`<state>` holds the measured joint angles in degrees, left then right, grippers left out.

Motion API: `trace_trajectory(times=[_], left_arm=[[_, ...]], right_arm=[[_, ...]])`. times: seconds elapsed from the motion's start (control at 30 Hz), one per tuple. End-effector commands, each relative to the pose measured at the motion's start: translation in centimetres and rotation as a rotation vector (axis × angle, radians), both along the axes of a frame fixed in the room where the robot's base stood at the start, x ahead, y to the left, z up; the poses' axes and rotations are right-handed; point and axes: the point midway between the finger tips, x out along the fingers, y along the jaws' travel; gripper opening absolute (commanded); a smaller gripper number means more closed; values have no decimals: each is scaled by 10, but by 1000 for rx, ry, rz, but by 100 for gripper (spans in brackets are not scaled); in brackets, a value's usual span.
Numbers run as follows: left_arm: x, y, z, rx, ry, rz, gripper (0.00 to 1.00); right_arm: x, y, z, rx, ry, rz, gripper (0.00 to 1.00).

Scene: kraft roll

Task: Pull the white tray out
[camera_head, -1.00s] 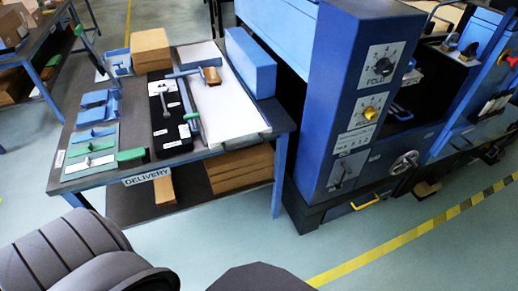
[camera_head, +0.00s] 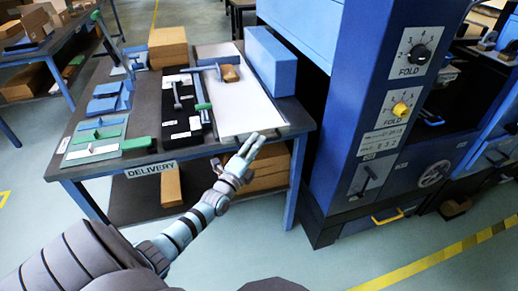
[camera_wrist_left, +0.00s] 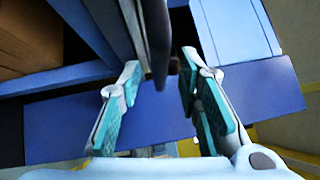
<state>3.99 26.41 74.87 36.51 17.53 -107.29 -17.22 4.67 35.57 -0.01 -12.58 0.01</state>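The white tray (camera_head: 245,108) lies flat on the dark delivery table (camera_head: 140,62), between a long black tray and a long blue block. A blue bar with a brown block crosses its far part. My left gripper (camera_head: 250,142) is at the tray's front edge and hides part of it. In the left wrist view the left gripper (camera_wrist_left: 160,66) is open, its teal-padded fingers apart. A dark bar with a rounded end shows between the fingers; I cannot tell whether they touch it. My right gripper is not in view.
The blue block (camera_head: 271,62) stands right of the tray, beside the blue folding machine (camera_head: 375,120). The black tray (camera_head: 182,110) lies close on the left. Cardboard boxes (camera_head: 265,168) sit on the shelf below. Open floor lies in front of the table.

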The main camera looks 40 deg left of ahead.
Motion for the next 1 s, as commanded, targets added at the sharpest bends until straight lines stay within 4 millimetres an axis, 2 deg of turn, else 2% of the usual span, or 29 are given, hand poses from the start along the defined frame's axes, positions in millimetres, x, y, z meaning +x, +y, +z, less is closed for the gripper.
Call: trace_trajectory(times=[0.03, 0.17, 0.43, 0.47, 0.6, 0.67, 1.0], left_arm=[[7, 1, -4, 0, -2, 1, 31], [19, 4, 0, 0, 0, 0, 31], [22, 4, 3, 0, 2, 0, 31], [22, 4, 3, 0, 2, 0, 30], [22, 4, 3, 0, 2, 0, 7], [22, 4, 3, 0, 2, 0, 0], [22, 3, 3, 0, 3, 1, 0]], right_arm=[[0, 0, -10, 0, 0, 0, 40], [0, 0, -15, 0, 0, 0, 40], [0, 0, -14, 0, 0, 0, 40], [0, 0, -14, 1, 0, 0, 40], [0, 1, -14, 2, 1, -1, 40], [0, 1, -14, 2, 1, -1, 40], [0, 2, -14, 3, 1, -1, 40]])
